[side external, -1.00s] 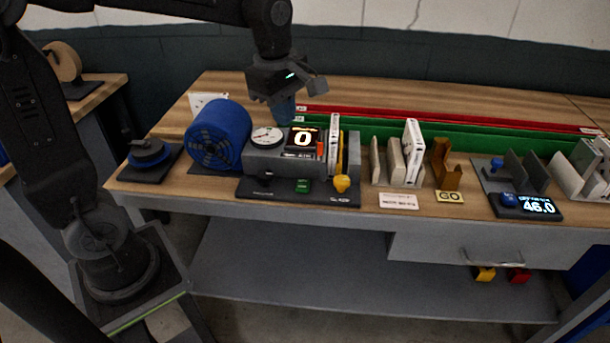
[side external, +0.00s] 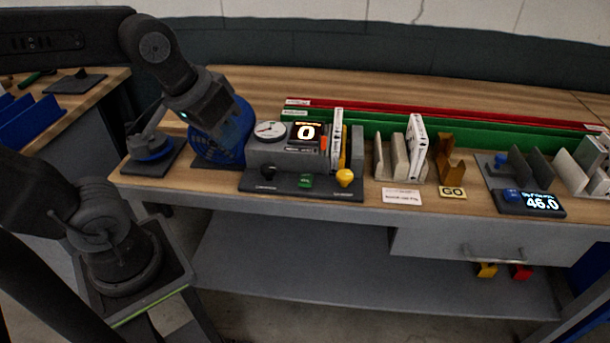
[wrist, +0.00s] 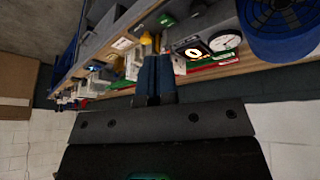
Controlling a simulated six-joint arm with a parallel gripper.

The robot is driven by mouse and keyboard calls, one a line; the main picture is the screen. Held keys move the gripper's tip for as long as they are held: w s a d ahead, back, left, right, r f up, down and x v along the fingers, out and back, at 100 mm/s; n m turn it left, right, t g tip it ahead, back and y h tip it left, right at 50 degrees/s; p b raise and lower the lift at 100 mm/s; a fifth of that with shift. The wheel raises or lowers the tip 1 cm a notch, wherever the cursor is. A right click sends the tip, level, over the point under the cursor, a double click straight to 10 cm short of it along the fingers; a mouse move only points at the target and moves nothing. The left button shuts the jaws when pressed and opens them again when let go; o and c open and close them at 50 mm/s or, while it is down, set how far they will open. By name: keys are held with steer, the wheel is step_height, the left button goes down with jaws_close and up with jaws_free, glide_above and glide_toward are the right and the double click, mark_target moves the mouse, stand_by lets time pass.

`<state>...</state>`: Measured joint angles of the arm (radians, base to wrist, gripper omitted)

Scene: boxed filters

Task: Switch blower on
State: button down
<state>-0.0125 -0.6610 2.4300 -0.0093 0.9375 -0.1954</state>
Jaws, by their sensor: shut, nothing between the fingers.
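The blue round blower (side external: 222,146) stands at the left of the bench, partly hidden by my gripper. It shows at the upper right of the wrist view (wrist: 277,28). Beside it a grey unit (side external: 272,156) carries a round gauge (side external: 270,130) and a display (side external: 307,133) reading 0. On its dark front panel (side external: 330,188) are a black knob (side external: 268,173), a green switch (side external: 305,181) and a yellow knob (side external: 345,177); their labels are too small to read. My gripper (wrist: 156,62) is shut and empty, its blue fingers in front of the blower in the side view (side external: 230,122).
White and brown holders (side external: 447,157) and a display reading 46.0 (side external: 540,203) stand to the right. Red and green rails run along the back.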

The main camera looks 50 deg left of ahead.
steer(key=w+a+n+g, duration=0.2)
steer(key=w+n+g, duration=0.2)
steer(key=w+n, duration=0.75)
steer(key=n+g+h, duration=0.1)
steer(key=n+g, duration=0.1)
steer(key=n, duration=1.1)
glide_toward(302, 180)
steer(key=f, duration=0.7)
steer(key=shift+s+d+f, duration=0.25)
steer(key=shift+s+d, duration=0.1)
